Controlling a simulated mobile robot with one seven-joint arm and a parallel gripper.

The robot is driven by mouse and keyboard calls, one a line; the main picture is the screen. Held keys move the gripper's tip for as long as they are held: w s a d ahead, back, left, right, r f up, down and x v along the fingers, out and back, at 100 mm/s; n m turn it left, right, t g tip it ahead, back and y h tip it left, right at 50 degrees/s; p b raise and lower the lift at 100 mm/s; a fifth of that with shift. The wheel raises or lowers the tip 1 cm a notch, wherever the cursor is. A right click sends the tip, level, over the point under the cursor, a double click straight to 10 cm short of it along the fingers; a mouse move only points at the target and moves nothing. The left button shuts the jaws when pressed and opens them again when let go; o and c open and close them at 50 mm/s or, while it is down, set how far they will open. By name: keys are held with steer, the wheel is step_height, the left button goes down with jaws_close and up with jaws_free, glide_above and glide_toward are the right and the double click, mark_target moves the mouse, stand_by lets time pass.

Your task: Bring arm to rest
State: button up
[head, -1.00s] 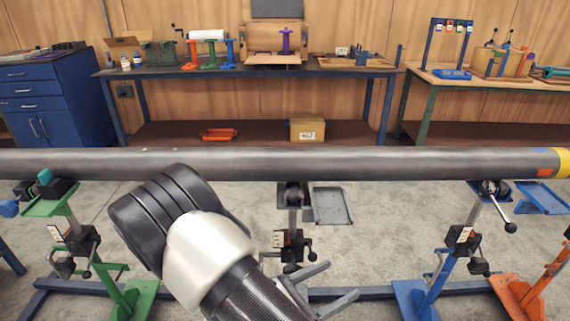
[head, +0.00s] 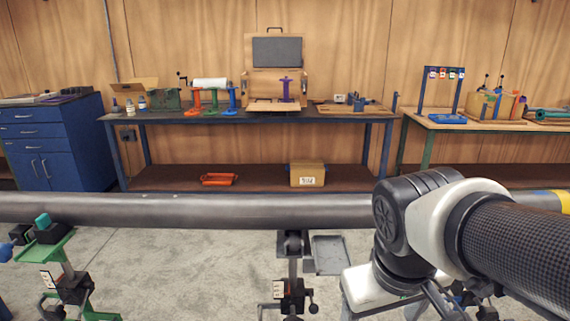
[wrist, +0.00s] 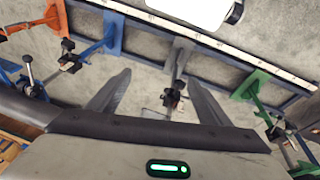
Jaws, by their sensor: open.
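My gripper (wrist: 152,100) shows in the wrist view with its two grey fingers spread apart and nothing between them. Beyond the fingers lie the concrete floor and the pipe stands. In the head view my arm reaches in from the right edge, in front of the right part of the long grey pipe (head: 200,210). The fingertips cannot be made out clearly in the head view. The pipe lies level across the stands, and the arm hides part of it.
A workbench (head: 340,116) with tools stands behind, a blue drawer cabinet (head: 50,145) at left, and another bench (head: 470,121) at right. Floor between pipe and benches is clear.

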step_height(320, 180, up, 24)
steer(key=m+t+y+p, duration=0.1)
steer(key=m+t+p, duration=0.1)
steer(key=p, duration=1.7)
steer(key=shift+s+a+t+p, duration=0.3)
steer(key=shift+s+a+p, duration=0.05)
steer(key=shift+p, duration=0.05)
